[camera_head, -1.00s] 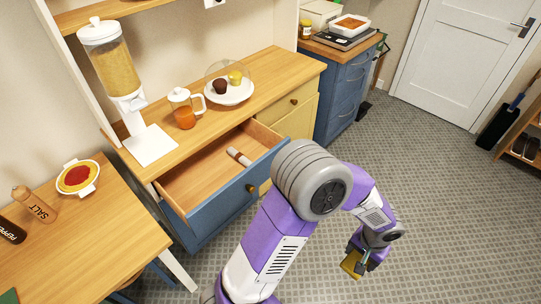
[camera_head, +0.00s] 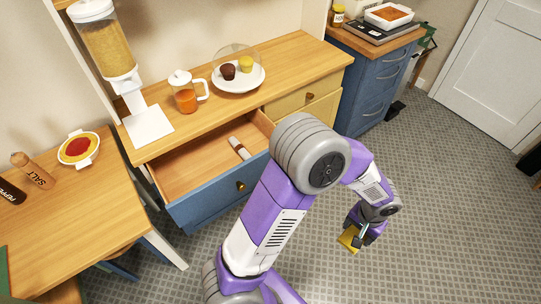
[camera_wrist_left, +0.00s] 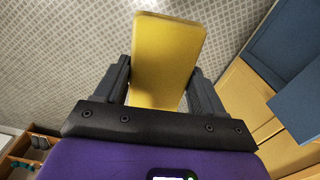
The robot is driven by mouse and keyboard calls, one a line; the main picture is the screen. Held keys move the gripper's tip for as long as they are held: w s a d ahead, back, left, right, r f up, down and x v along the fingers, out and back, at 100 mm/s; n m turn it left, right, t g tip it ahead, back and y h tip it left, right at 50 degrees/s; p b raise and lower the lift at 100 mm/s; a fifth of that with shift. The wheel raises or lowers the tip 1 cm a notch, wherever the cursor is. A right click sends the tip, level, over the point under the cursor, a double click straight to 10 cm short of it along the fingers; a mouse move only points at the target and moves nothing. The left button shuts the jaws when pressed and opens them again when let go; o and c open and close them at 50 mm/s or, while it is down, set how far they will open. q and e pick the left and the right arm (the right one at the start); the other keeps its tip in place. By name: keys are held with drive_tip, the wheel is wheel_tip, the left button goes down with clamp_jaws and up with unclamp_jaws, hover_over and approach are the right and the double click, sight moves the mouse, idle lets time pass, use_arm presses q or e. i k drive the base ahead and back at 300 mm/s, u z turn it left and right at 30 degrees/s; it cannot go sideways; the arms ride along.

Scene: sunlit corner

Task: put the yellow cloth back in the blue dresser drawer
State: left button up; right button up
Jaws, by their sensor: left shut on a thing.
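My left gripper (camera_head: 359,234) is shut on the yellow cloth (camera_head: 348,237), a flat folded piece held above the floor to the right of the dresser drawer. In the left wrist view the cloth (camera_wrist_left: 165,55) stands between the two dark fingers of the gripper (camera_wrist_left: 160,85). The blue dresser drawer (camera_head: 222,200) is pulled open, with a round knob on its front. A small whitish roll with a dark band (camera_head: 239,148) lies inside it. My arm hides the drawer's right end. My right gripper is not in view.
On the dresser top (camera_head: 200,122) stand a cereal dispenser (camera_head: 110,50), a jug of orange drink (camera_head: 185,95) and a domed cake plate (camera_head: 238,78). A table (camera_head: 75,215) with a pie and shakers is at left. The floor (camera_head: 440,200) at right is clear.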

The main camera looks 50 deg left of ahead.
sight(210, 174)
drive_tip(key=u, duration=1.7)
drive_tip(key=i, duration=1)
